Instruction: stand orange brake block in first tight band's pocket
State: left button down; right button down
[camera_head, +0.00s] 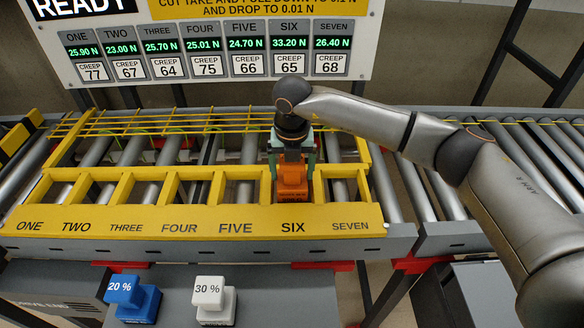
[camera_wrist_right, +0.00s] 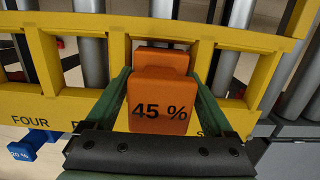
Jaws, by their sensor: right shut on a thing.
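The orange brake block (camera_head: 292,184) is upright between the fingers of my right gripper (camera_head: 291,170), at the pocket marked SIX in the yellow frame (camera_head: 150,212). In the right wrist view the block (camera_wrist_right: 160,108) reads 45 % and sits between the green fingers (camera_wrist_right: 158,80), which are shut on it. Its lower end is hidden, so I cannot tell whether it rests on anything. The display board (camera_head: 215,50) shows SIX at 33.20 N, the highest reading; the other bands read between 23.00 and 26.40 N. My left gripper is not in view.
A blue 20 % block (camera_head: 133,298) and a white 30 % block (camera_head: 214,300) stand on the grey surface in front. Yellow bands (camera_head: 200,122) run above the rollers behind the frame. The other visible pockets look empty.

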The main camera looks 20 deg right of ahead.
jog(key=shift+w, duration=0.1)
grip_release()
jog(key=shift+f, duration=0.1)
jog(key=shift+r, duration=0.25)
jog(key=r, duration=0.4)
jog(key=s+r+b, duration=0.1)
jog(key=r, duration=0.2)
jog(key=r+b, duration=0.1)
jog(key=r, duration=0.3)
jog(key=shift+s+a+r, duration=0.25)
jog(key=shift+s+r, duration=0.05)
jog(key=shift+r, duration=0.05)
